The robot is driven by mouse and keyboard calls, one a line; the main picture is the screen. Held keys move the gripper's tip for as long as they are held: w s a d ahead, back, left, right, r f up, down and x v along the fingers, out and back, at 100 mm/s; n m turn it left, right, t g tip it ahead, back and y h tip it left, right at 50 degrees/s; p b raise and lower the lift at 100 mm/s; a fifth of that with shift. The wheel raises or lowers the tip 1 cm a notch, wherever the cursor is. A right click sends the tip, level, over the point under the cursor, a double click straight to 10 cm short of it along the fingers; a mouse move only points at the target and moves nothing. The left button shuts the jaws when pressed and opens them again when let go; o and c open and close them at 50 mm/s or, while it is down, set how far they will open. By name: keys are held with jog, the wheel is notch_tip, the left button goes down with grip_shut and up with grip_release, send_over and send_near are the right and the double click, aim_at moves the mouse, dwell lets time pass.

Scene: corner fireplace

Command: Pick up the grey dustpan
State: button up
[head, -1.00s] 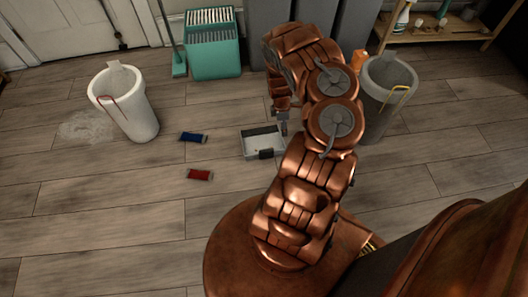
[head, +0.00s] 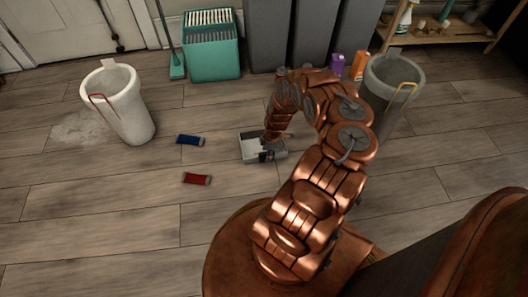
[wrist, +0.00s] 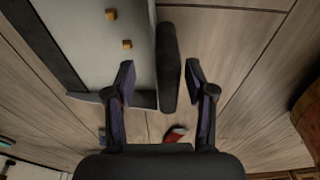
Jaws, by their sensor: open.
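The grey dustpan (head: 250,158) lies on the wooden floor, with my gripper (head: 267,152) low over its right part in the head view. In the wrist view the pale pan (wrist: 85,40) fills the upper left, with two small orange cubes (wrist: 126,44) in it. Its dark handle (wrist: 168,60) runs upright between the fingertips of my open gripper (wrist: 160,75). The left finger overlaps the pan's edge. I cannot tell whether either finger touches the handle. My arm hides part of the dustpan in the head view.
Blue (head: 190,140) and red (head: 197,179) packets lie left of the dustpan. A white bin (head: 125,105) stands further left, a grey bin (head: 388,105) right. Purple (head: 337,65) and orange (head: 359,65) boxes and a teal container (head: 212,50) stand behind.

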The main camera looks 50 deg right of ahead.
jog(key=shift+a+f+b, duration=0.25)
jog(key=shift+f+b, duration=0.75)
jog(key=shift+f, duration=0.25)
jog(key=shift+a+f+b, duration=0.25)
jog(key=shift+f+b, duration=0.7)
jog(key=shift+f, duration=0.3)
jog(key=shift+r, duration=0.1)
grip_shut()
